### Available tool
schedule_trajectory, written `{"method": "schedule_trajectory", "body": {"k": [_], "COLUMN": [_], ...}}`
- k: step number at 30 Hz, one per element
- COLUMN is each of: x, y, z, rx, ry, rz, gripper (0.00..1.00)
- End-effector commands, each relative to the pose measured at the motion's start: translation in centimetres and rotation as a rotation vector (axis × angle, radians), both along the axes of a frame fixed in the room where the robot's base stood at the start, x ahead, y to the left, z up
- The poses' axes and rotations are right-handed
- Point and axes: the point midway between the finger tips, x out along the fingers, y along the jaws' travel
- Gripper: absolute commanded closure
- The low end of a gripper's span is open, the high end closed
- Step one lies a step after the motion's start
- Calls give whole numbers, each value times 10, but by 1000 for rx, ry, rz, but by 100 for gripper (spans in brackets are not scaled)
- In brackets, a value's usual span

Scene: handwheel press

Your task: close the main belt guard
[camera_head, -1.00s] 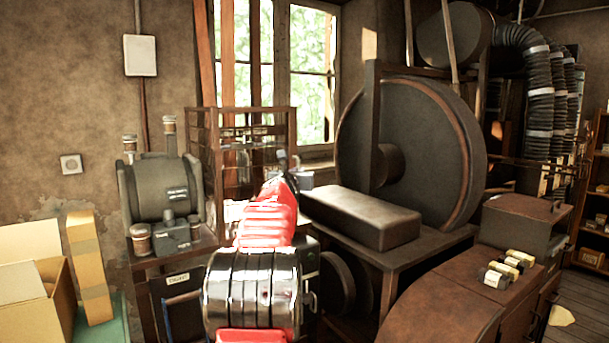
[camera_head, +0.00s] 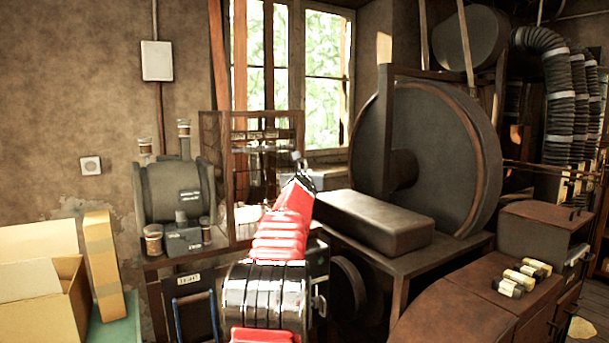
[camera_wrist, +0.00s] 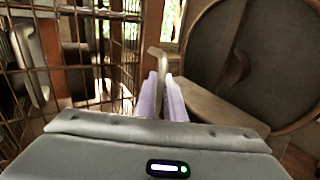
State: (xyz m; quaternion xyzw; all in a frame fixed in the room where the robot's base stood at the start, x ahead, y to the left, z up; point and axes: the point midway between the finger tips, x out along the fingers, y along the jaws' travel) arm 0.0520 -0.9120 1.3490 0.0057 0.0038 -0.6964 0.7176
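A rusty wire-mesh cage (camera_head: 215,150), which looks like the belt guard, stands in front of the window. In the wrist view its mesh (camera_wrist: 100,60) fills the left side. I cannot tell whether a panel of it is ajar. My gripper (camera_head: 300,172) is at the end of my red arm, right of the cage in the picture. In the wrist view my gripper's two lilac fingers (camera_wrist: 161,90) are close together, and any gap is too small to judge. A pale bent bar (camera_wrist: 154,62) shows just beyond them; contact is unclear.
A large dark wheel (camera_head: 430,150) and a long brown block (camera_head: 375,222) on a bench stand to the right. A grey motor-like machine (camera_head: 175,190) is left of the cage. A rusty cabinet (camera_head: 460,300) is at front right, and cardboard boxes (camera_head: 100,265) at left.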

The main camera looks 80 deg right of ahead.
Motion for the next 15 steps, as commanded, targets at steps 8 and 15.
{"method": "schedule_trajectory", "body": {"k": [8, 15], "x": [1, 4], "y": [-2, -2], "z": [2, 2], "rx": [-10, -9], "ry": [-3, -5], "rz": [-3, 0], "gripper": [72, 72]}}
